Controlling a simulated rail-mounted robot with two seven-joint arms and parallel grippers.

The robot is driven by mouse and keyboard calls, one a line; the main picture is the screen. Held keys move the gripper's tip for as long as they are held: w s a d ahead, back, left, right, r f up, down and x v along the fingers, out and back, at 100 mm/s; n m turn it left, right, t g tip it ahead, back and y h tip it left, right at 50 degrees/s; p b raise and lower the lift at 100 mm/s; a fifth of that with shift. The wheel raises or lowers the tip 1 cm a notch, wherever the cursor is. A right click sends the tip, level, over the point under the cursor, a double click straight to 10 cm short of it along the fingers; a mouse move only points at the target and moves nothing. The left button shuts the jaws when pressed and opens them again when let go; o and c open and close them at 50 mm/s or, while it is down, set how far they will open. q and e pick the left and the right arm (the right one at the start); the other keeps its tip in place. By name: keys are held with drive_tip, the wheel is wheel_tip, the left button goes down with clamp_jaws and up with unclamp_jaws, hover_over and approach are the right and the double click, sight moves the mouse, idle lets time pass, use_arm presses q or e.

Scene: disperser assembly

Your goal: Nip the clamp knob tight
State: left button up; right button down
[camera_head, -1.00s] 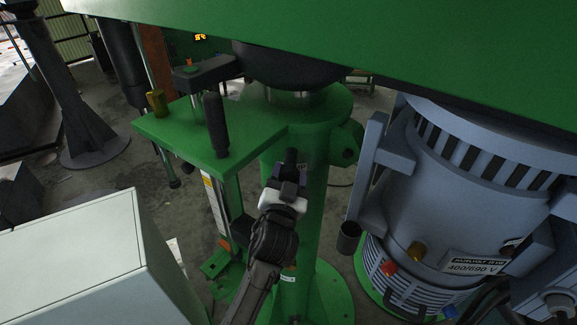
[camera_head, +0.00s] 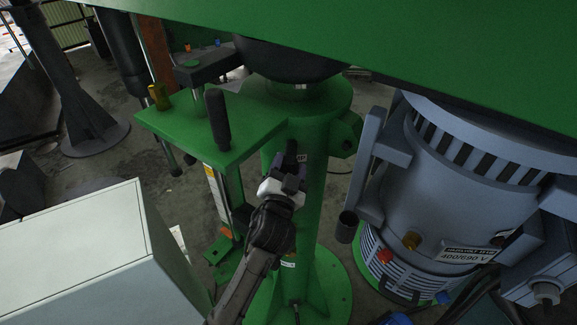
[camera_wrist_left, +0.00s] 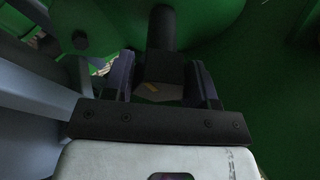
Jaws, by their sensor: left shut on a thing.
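The clamp knob (camera_head: 291,147) is a small black part on the front of the green column (camera_head: 318,190), partly hidden by my gripper in the head view. In the left wrist view it shows as a dark block (camera_wrist_left: 160,80) with a round black stem (camera_wrist_left: 161,28) rising from it. My left gripper (camera_head: 289,165) comes up from below in the head view. Its two fingers (camera_wrist_left: 163,88) stand on either side of the block in the wrist view, shut on it. Exact finger contact is dark and hard to see. My right gripper is not in view.
A green bracket plate (camera_head: 190,130) with a black upright handle (camera_head: 217,120) stands left of the column. A grey-blue motor (camera_head: 450,200) stands close on the right. A pale cabinet (camera_head: 85,250) fills the lower left. A green beam (camera_head: 400,40) crosses above.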

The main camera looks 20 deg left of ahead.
use_arm(q)
drive_tip(key=o, duration=0.9)
drive_tip(key=shift+c, duration=0.2)
drive_tip(key=b+v, duration=0.3)
drive_tip(key=v, duration=1)
drive_tip(key=shift+s+b, duration=0.3)
drive_tip(key=shift+s, duration=0.1)
drive_tip(key=shift+f, duration=0.15)
drive_tip(key=s+f+n+g+h+p, duration=0.1)
drive_tip(key=s+f+n+g+h, duration=0.3)
drive_tip(key=f+g, duration=0.5)
drive_tip(key=s+a+f+g+p, duration=0.1)
drive_tip(key=s+f+g+p, duration=0.1)
drive_tip(key=s, duration=0.5)
drive_tip(key=s+a+f+m+g+p, duration=0.1)
drive_tip(key=s+a+f+g+p, duration=0.1)
drive_tip(key=s+f, duration=0.3)
drive_tip(key=s+a+f+g+p, duration=0.2)
drive_tip(key=s+f+g+p, duration=0.1)
drive_tip(key=s, duration=0.8)
drive_tip(key=shift+s+a+f+y+p, duration=0.2)
drive_tip(key=shift+f+y+p, duration=0.1)
drive_tip(key=shift+f+p, duration=0.35)
